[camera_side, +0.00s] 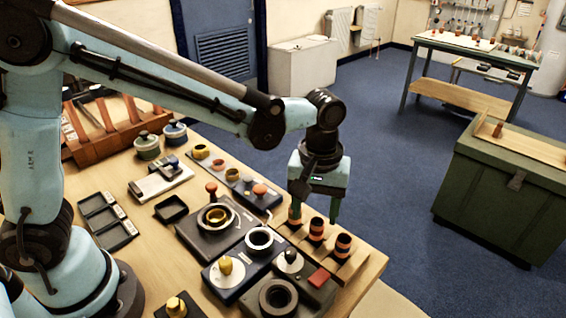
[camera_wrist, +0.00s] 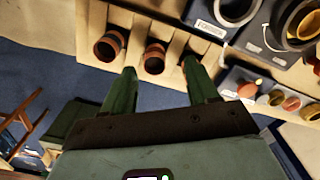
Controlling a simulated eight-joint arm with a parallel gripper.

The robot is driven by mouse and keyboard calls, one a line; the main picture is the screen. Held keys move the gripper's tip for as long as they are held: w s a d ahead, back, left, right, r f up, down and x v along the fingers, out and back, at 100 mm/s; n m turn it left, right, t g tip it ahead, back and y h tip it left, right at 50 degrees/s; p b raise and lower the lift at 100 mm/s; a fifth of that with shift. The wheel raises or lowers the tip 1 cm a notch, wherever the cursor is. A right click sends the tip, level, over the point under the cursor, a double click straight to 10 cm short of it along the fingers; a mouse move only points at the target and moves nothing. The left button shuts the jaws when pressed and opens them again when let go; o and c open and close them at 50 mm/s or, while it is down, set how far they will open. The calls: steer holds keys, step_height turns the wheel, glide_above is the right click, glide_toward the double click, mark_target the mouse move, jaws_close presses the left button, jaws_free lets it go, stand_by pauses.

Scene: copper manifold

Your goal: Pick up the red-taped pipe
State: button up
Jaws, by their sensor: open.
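Short copper pipes with dark rims stand in a wooden rack (camera_side: 350,268) at the table's right edge. The middle pipe (camera_side: 317,229) and the right pipe (camera_side: 343,245) both show reddish bands; I cannot tell for sure which band is the red tape. A third pipe at the left is mostly hidden behind a finger. My gripper (camera_side: 314,219) is open and points down above the rack, empty. In the wrist view, the middle pipe (camera_wrist: 154,57) appears between my green fingertips (camera_wrist: 159,66), and another banded pipe (camera_wrist: 108,45) lies outside the left finger.
A dark fixture with rings (camera_side: 217,216) and a blue block with a brass knob (camera_side: 226,268) sit close left of the rack. A red-marked block (camera_side: 318,278) stands in front. Blue floor lies beyond the table edge. A green chest (camera_side: 500,190) stands apart at right.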

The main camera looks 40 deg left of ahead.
mark_target(318, 222)
steer(key=f, duration=0.3)
steer(key=shift+w+d+f, duration=0.2)
steer(key=shift+d, duration=0.15)
steer(key=shift+f, duration=0.7)
jaws_close()
steer(key=shift+r, duration=0.1)
